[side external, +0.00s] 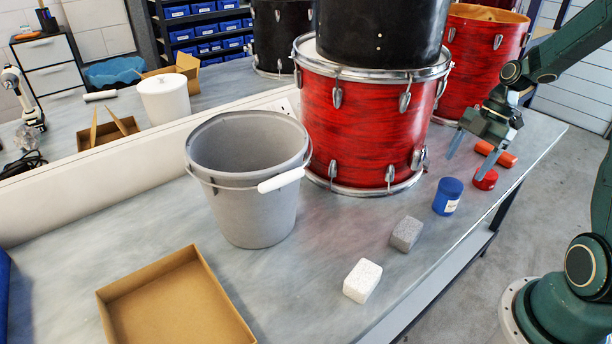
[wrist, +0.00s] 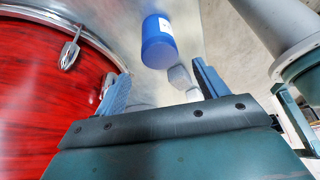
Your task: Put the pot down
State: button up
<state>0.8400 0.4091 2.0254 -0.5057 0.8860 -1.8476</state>
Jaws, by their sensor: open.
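A blue pot (side external: 447,196) with a pale label stands upright on the bench, near its right edge. It also shows in the wrist view (wrist: 158,42), beyond my fingertips and apart from them. A small, low red pot (side external: 485,180) sits on the bench just behind the blue one; I do not make it out in the wrist view. My gripper (side external: 472,152) is open and empty, to the right of the front red drum and behind the blue pot. In the wrist view its two fingers (wrist: 162,70) stand well apart with nothing held between them.
The red drum (side external: 360,125) stands close to my gripper's left. An orange cylinder (side external: 496,153) lies behind the red pot. A grey block (side external: 407,234), a white block (side external: 363,281), a grey bucket (side external: 255,205) and a cardboard tray (side external: 205,262) are nearer the camera.

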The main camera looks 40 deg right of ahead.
jog(key=shift+v, duration=1.4)
jog(key=s+a+r+m+t+h, duration=0.1)
jog(key=s+a+r+m+h, duration=0.15)
jog(key=a+r+m, duration=0.7)
jog(key=s+a+r+m+t+h, duration=0.1)
jog(key=s+a+r+m+t, duration=0.1)
jog(key=s+a+m, duration=0.1)
jog(key=s+a+r+m+t+h, duration=0.1)
jog(key=s+a+m, duration=0.2)
jog(key=s+a, duration=0.3)
jog(key=shift+s+a+r+t, duration=0.15)
jog(key=shift+a+r+t, duration=0.25)
jog(key=shift+a, duration=0.8)
